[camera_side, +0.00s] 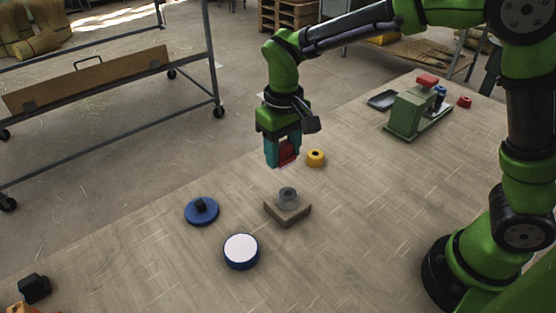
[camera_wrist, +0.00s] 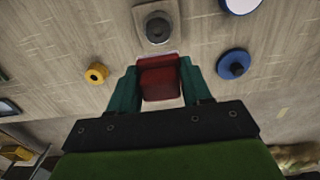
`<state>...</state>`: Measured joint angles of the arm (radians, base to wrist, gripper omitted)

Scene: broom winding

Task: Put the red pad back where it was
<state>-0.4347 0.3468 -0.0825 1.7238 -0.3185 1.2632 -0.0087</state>
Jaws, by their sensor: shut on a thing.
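My gripper (camera_side: 283,158) is shut on the red pad (camera_side: 287,154), which sits between its teal fingers above the table. In the wrist view the red pad (camera_wrist: 160,80) fills the gap between the fingertips (camera_wrist: 160,88). The block (camera_side: 287,210) with a grey round post (camera_side: 288,196) stands on the table below and slightly right of the gripper in the side view. A blue disc with a black knob (camera_side: 202,211) and a white-topped blue round piece (camera_side: 241,250) lie to the left of the block. Which place the pad came from cannot be told.
A yellow ring (camera_side: 316,158) lies just right of the gripper in the side view. A green machine with a red top (camera_side: 413,112), a dark tray (camera_side: 382,100) and a small red piece (camera_side: 464,102) stand farther back. Dark and orange pieces (camera_side: 34,288) sit at the near left.

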